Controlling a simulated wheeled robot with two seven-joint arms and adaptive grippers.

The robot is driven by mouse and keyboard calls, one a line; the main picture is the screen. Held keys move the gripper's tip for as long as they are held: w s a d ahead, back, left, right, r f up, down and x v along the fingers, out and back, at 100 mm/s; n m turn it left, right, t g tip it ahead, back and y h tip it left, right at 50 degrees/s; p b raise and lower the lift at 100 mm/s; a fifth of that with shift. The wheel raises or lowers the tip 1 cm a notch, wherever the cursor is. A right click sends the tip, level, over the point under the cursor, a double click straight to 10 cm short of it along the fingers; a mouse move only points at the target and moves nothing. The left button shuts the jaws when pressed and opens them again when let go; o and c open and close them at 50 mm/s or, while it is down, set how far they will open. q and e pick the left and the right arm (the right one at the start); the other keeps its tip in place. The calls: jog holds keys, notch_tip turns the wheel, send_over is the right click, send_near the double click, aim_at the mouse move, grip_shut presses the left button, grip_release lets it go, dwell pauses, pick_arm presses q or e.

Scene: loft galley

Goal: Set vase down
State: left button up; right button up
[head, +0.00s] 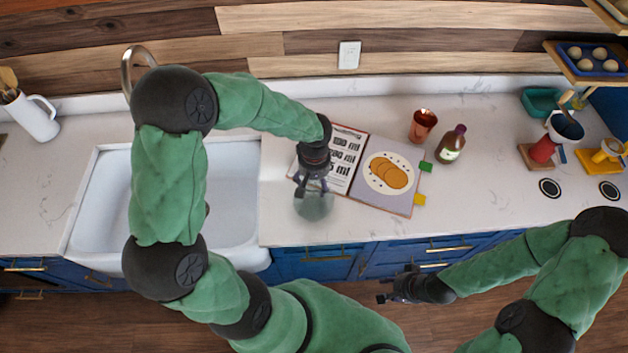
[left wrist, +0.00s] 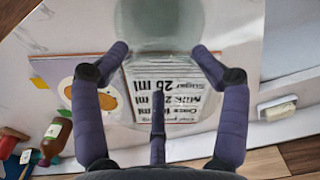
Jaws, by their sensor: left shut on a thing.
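The vase (head: 314,206) is a pale green, translucent glass piece at the counter's front edge, right of the sink. My left gripper (head: 311,185) is above it, pointing down, with its fingers at the vase's top. In the left wrist view the vase (left wrist: 160,22) shows beyond the fingertips of my left gripper (left wrist: 160,55), and I see through part of it. The left gripper is shut on the vase. I cannot tell whether the vase's base touches the counter. My right gripper (head: 388,287) is low, in front of the blue cabinets, away from the vase; its finger opening is unclear.
An open recipe book (head: 412,203) lies just behind and right of the vase. A copper cup (head: 422,125) and a brown bottle (head: 451,144) stand farther right. The white sink (head: 232,190) is on the left.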

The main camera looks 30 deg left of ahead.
pick_arm(q)
jog(key=shift+f, duration=0.15)
jog(key=o, duration=1.8)
jog(key=shift+c, duration=0.2)
